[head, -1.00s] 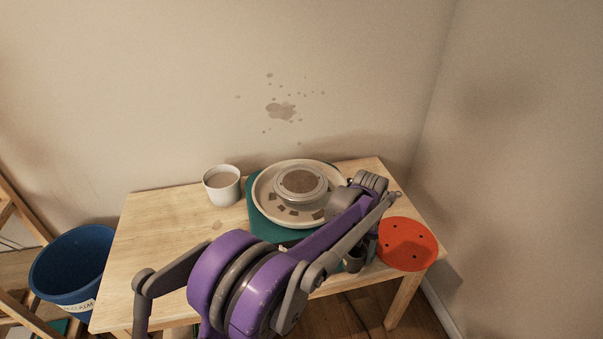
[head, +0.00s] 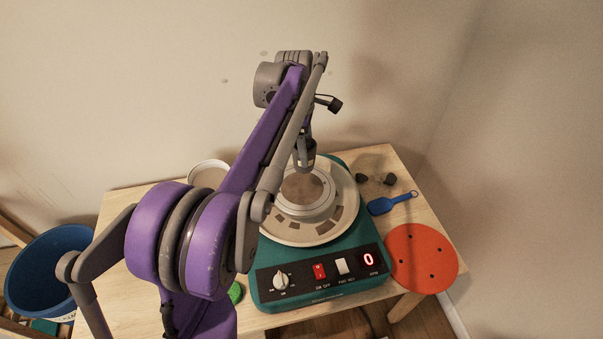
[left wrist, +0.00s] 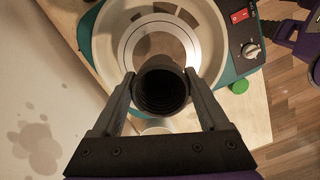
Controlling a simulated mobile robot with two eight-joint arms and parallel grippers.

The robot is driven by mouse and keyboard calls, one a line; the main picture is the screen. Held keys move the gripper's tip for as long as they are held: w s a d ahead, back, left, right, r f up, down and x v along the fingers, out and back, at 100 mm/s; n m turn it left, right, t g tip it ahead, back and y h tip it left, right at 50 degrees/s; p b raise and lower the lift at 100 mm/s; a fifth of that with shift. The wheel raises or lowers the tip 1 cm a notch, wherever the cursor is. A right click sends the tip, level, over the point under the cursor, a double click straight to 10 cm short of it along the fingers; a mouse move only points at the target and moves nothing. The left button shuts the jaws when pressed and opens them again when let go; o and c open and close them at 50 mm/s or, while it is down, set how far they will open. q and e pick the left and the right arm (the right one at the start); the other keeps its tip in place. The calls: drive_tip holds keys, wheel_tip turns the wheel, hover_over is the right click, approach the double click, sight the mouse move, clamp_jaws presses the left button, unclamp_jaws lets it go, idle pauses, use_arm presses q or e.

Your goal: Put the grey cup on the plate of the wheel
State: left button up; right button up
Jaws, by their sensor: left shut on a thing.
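My left gripper (head: 304,148) reaches over the back of the pottery wheel (head: 360,235) and is shut on the grey cup (head: 304,165). In the left wrist view the cup (left wrist: 162,92) sits between both fingers (left wrist: 160,95), its dark, ribbed inside facing the camera. The cup is over the back part of the wheel's round plate (head: 302,190); I cannot tell whether it touches. The plate (left wrist: 130,42) also shows behind the cup in the left wrist view.
A blue scoop (head: 383,206), dark lumps (head: 376,180) and a red disc (head: 422,258) lie right of the wheel. A blue bucket (head: 50,265) stands at the left.

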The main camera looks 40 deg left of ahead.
use_arm(q)
drive_tip(key=shift+w+a+r+n, duration=0.1)
drive_tip(key=shift+a+r+n, duration=0.05)
drive_tip(key=shift+a+n, duration=0.2)
drive_tip(key=shift+a+f, duration=0.15)
drive_tip(key=shift+f, duration=0.15)
hover_over(304, 188)
wheel_tip(304, 188, down, 4)
drive_tip(key=shift+f, duration=0.1)
drive_tip(key=shift+a+f, duration=0.1)
drive_tip(key=shift+f, duration=2.25)
drive_tip(key=shift+f, duration=0.15)
drive_tip(key=o, duration=1.5)
drive_tip(key=shift+b, duration=0.3)
